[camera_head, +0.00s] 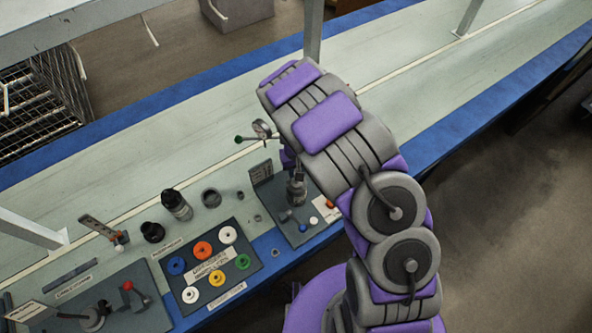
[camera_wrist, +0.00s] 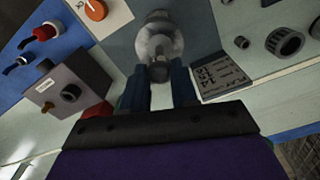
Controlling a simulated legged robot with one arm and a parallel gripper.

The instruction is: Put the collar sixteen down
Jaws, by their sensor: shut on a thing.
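My gripper (camera_wrist: 160,82) points at a grey station plate (camera_wrist: 118,50) in the wrist view.
An upright sign (camera_head: 262,172) stands left of the fitting; it shows beside the right finger in the wrist view (camera_wrist: 222,77). A board (camera_head: 250,273) of coloured rings and loose dark cylinders (camera_head: 176,205) lie left on the bench.

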